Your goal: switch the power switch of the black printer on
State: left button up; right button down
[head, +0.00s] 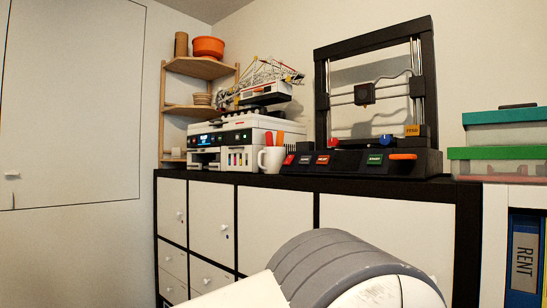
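The black printer (430,95) stands on top of the black-and-white cabinet, right of centre, with an upright frame and a low base. Its base front carries a red button (290,159), a red labelled button (322,160), a green labelled button (375,159) and an orange piece (403,156) at the right. I cannot tell which of these is the power switch, or its position. Neither of my grippers is in view. A grey and white rounded part, likely my own arm, fills the bottom middle, below the printer and apart from it.
A white printer (208,153) with a lit display stands left on the cabinet (255,215). A white mug (271,160) with orange-handled tools stands between the printers. Boxes with teal (505,116) and green lids are at the right. A wooden corner shelf (201,68) stands behind left.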

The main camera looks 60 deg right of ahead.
aim_at(288, 162)
jog(key=z, duration=0.4)
jog(key=i, duration=0.6)
jog(key=z, duration=0.95)
jog(key=i, duration=0.35)
jog(key=z, duration=0.4)
